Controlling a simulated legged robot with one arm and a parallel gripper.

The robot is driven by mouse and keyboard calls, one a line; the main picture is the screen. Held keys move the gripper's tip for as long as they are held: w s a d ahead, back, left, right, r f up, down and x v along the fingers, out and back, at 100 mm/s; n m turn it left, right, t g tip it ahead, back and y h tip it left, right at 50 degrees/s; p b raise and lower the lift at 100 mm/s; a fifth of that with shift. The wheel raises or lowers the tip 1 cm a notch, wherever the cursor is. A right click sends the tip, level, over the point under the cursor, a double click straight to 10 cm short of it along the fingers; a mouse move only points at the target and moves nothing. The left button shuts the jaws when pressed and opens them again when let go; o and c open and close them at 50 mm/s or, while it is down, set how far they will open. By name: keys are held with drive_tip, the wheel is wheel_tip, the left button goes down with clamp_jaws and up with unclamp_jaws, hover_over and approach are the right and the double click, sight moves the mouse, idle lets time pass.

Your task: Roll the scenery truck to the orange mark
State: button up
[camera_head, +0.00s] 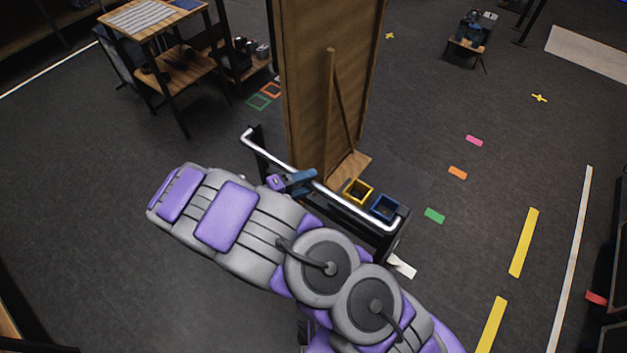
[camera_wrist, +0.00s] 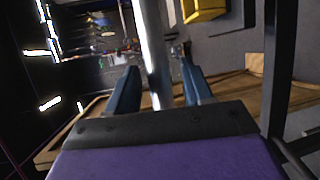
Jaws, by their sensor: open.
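The scenery truck is a dark wheeled cart with a tall wooden flat (camera_head: 325,80) braced upright on it and a silver push bar (camera_head: 362,210) along its near side. The orange mark (camera_head: 458,172) is a small floor patch to the right of the truck, between a green and a pink patch. My gripper (camera_head: 312,178) is at the push bar. In the wrist view, the bar (camera_wrist: 152,50) runs between the two open blue fingers (camera_wrist: 160,88), with gaps visible on both sides. The truck's wheels are mostly hidden.
A green mark (camera_head: 435,215) and a pink mark (camera_head: 474,140) lie near the orange one. Yellow (camera_head: 359,191) and blue (camera_head: 384,207) bins sit on the truck. A wooden desk (camera_head: 165,62) stands at upper left. Floor right of the truck is clear.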

drive_tip(key=shift+x, duration=1.5)
drive_tip(key=shift+f, duration=0.1)
clamp_jaws()
